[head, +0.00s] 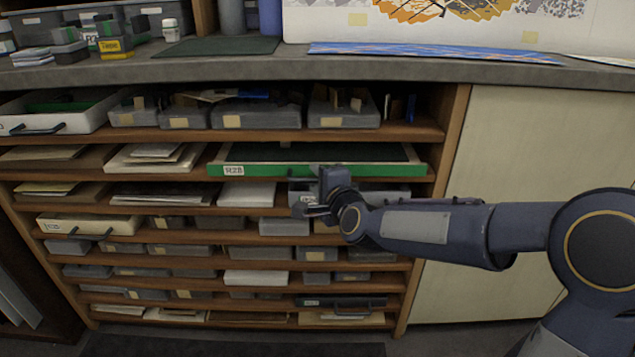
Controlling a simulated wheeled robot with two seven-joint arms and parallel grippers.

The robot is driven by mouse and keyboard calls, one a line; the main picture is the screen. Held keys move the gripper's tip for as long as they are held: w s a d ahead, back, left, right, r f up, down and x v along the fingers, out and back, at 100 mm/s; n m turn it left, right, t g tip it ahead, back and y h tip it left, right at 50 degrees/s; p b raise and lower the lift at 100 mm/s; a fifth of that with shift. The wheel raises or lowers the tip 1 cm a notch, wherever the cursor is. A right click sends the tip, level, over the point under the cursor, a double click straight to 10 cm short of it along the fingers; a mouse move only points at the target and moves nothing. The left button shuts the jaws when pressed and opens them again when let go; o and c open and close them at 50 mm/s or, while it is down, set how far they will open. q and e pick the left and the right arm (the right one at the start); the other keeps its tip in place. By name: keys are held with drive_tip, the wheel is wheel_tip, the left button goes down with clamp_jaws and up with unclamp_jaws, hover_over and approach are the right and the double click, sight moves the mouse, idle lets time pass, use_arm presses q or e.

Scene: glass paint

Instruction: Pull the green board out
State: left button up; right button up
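The green board (275,171) lies flat on the second shelf from the top of the cabinet, right of centre. It has a bright green front edge with a white label near its left end and a dark top surface. My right gripper (307,201) is in front of the shelves, just below the green edge. Part of the hand overlaps the edge in the picture; I cannot tell whether they touch. Its fingers are small and dark, and whether they are open or shut is unclear. My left gripper is not in view.
Several grey boxes (256,115) fill the shelf above, and a white drawer (62,116) juts out at the upper left. The worktop (225,70) overhangs the shelves. White boxes (247,194) sit below the board. A pale cabinet door (535,150) stands behind my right arm.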

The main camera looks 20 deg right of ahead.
drive_tip(key=shift+w, duration=0.25)
clamp_jaws()
drive_tip(key=shift+s+a+f, duration=0.1)
drive_tip(key=shift+s, duration=0.05)
